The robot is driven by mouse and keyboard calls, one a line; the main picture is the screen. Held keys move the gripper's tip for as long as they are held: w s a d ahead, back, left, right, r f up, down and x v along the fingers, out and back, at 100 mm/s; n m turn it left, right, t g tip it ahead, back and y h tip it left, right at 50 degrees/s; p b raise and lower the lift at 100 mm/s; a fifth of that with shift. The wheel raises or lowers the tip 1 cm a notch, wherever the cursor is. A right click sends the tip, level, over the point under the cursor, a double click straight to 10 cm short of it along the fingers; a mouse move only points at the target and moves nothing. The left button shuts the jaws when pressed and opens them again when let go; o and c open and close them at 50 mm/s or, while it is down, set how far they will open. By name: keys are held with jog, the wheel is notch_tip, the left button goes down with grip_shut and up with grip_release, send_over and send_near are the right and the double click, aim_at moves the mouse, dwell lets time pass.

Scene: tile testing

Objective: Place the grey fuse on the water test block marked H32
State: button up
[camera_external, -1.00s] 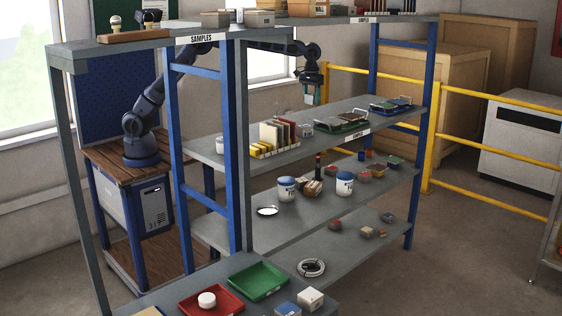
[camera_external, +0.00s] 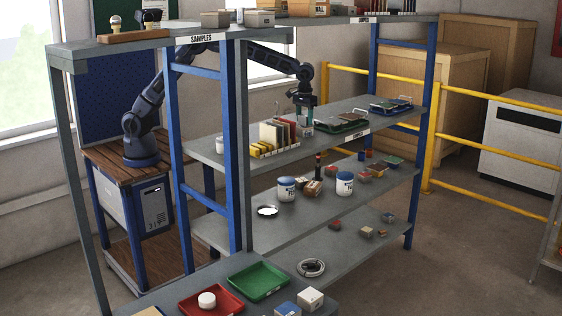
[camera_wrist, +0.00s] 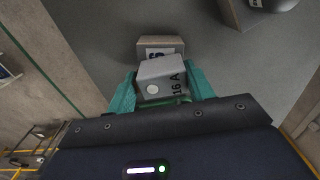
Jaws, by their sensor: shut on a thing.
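My gripper (camera_external: 301,117) is low over the middle shelf at its back part, between the upright tiles and the handled trays. In the wrist view its teal fingers (camera_wrist: 162,92) are shut on a grey fuse (camera_wrist: 160,72). The fuse has a white round spot and a "16 A" mark. Just beyond the fuse is a block (camera_wrist: 158,41) with a brownish side and a partly hidden dark mark on a pale label. I cannot read the mark as H32. The fuse overlaps the block in view; I cannot tell whether they touch.
Upright coloured tiles (camera_external: 279,132) stand left of my gripper, and handled trays (camera_external: 341,122) lie to its right. The top shelf (camera_external: 300,22) is above. In the wrist view another block (camera_wrist: 240,14) lies at the upper right, with bare grey shelf (camera_wrist: 235,70) between.

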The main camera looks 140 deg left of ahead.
aim_at(304, 116)
jog(key=shift+f, duration=0.1)
jog(key=o, duration=1)
jog(key=shift+r, duration=3.9)
